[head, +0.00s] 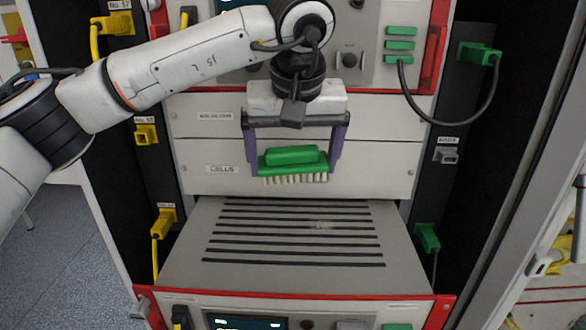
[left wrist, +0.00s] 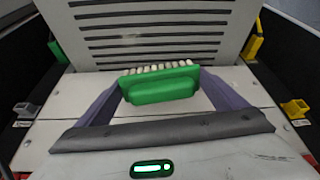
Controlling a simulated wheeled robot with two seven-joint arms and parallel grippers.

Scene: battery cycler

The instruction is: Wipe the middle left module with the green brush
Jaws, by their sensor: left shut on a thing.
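My left gripper (head: 294,163) is shut on the green brush (head: 292,157), with one purple finger at each end of it. The brush's pale bristles point down in the head view. The brush also shows in the left wrist view (left wrist: 160,84), between the fingers (left wrist: 158,95). In the head view it appears in front of the white panel marked "CELLS", above the rear of a grey module top with dark slots (head: 225,272). A small pale smudge (head: 322,225) lies on that slotted top; the bristles look apart from it. My right gripper is out of view.
Yellow connectors (head: 163,222) line the left post, and green connectors (head: 427,238) the right. A black cable (head: 437,122) loops at the upper right. The slotted module has a red-edged front (head: 300,292) with a display.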

